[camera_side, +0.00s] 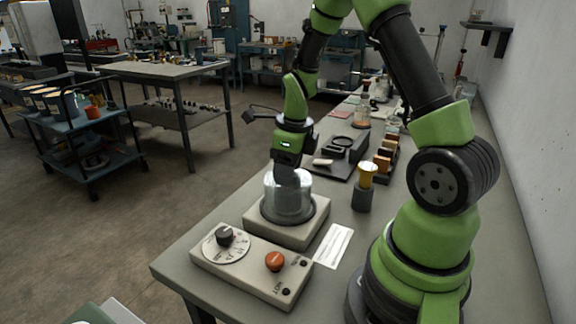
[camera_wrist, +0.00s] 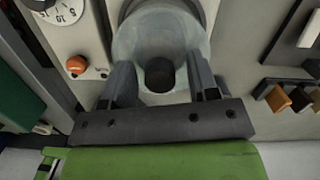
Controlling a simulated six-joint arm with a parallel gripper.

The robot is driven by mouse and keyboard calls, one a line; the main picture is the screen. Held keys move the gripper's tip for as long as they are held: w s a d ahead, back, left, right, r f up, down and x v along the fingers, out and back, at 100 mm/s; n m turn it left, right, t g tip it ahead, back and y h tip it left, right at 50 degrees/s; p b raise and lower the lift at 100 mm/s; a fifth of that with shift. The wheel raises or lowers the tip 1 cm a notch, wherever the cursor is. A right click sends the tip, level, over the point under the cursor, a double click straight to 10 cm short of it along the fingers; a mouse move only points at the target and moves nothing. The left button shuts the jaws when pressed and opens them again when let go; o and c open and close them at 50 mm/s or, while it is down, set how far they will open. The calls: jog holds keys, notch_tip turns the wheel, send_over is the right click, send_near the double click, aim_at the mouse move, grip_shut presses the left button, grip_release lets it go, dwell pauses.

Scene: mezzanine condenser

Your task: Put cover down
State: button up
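The cover is a clear glass dome (camera_side: 285,203) with a dark knob on top. It stands upright over the round dark ring (camera_side: 312,218) of a beige base unit (camera_side: 290,233), and it appears to rest there. In the wrist view the dome (camera_wrist: 140,45) lies under my gripper (camera_wrist: 161,75), and its knob (camera_wrist: 159,75) shows between my fingers. My fingers stand apart, with a gap on each side of the knob. In the side view my gripper (camera_side: 287,178) is right at the dome's top, where it hides the knob.
A control panel with a dial (camera_side: 226,242) and an orange knob (camera_side: 275,261) is in front. A white card (camera_side: 333,245) lies to the right.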

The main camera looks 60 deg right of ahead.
aim_at(295, 179)
jog(key=shift+r, duration=0.15)
notch_tip(295, 179, up, 12)
jog(key=s, duration=0.1)
jog(key=s+a+r+n+t, duration=0.2)
jog(key=s+a+n, duration=0.2)
jog(key=n, duration=0.6)
jog(key=s+a+r+n+t+y, duration=0.1)
jog(key=s+a+r+n+t, duration=0.1)
jog(key=a+n, duration=0.4)
jog(key=s+a+r+n+t, duration=0.1)
jog(key=s+a+r+n, duration=0.2)
jog(key=n, duration=1)
jog(key=s+a, duration=0.1)
jog(key=s, duration=0.1)
jog(key=shift+s+a+n+t+y, duration=0.35)
jog(key=shift+a+n+t+y, duration=0.05)
